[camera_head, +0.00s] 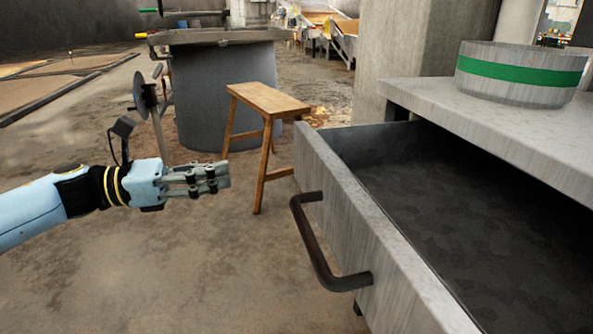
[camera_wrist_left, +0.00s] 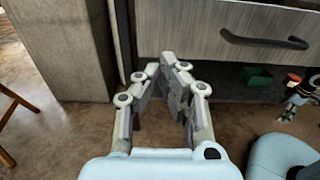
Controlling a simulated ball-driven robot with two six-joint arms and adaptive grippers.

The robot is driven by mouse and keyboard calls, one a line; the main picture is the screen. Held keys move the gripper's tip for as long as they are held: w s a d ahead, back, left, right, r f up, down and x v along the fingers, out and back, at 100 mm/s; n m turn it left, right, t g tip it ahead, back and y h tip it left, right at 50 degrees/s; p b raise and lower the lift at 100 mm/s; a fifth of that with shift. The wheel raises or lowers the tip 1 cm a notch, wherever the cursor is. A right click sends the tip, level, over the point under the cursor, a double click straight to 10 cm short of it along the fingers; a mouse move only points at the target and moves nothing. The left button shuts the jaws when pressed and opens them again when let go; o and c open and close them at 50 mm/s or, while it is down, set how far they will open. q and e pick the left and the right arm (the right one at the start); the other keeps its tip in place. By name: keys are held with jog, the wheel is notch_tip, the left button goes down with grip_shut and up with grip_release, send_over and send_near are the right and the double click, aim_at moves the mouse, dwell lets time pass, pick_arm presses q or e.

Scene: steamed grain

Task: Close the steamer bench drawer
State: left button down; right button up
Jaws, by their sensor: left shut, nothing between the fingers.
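The steamer bench drawer (camera_head: 388,252) stands pulled out at the right of the head view, its dark inside empty where it shows. A dark bar handle (camera_head: 322,250) is on its grey front. The bench top (camera_head: 500,110) is above it. My left gripper (camera_head: 226,176) is shut and empty, to the left of the drawer front and apart from it. In the left wrist view the left gripper's fingers (camera_wrist_left: 170,66) are together at the tips, and a grey drawer front (camera_wrist_left: 240,20) with a dark handle (camera_wrist_left: 262,40) shows beyond them.
A round tub with a green band (camera_head: 522,72) stands on the bench top. A wooden stool (camera_head: 266,100) and a large grey vat (camera_head: 222,85) stand behind my left gripper. A concrete pillar (camera_head: 405,45) rises behind the drawer.

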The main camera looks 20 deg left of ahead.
aim_at(300, 164)
pick_arm(q)
jog(key=b+x, duration=0.1)
jog(key=x, duration=0.9)
jog(key=shift+b, duration=0.3)
jog(key=shift+w+d, duration=0.45)
jog(key=shift+d, duration=0.15)
pick_arm(e)
jog(key=shift+w+a+r, duration=0.2)
jog(key=shift+w+r, duration=0.2)
jog(key=shift+r, duration=0.4)
jog(key=shift+w+a+r, duration=0.2)
jog(key=shift+w+r, duration=0.25)
jog(key=shift+r, duration=0.35)
jog(key=shift+w+a+r, duration=0.2)
jog(key=shift+w+r, duration=0.2)
jog(key=shift+r, duration=0.4)
pick_arm(q)
jog(key=shift+d, duration=0.1)
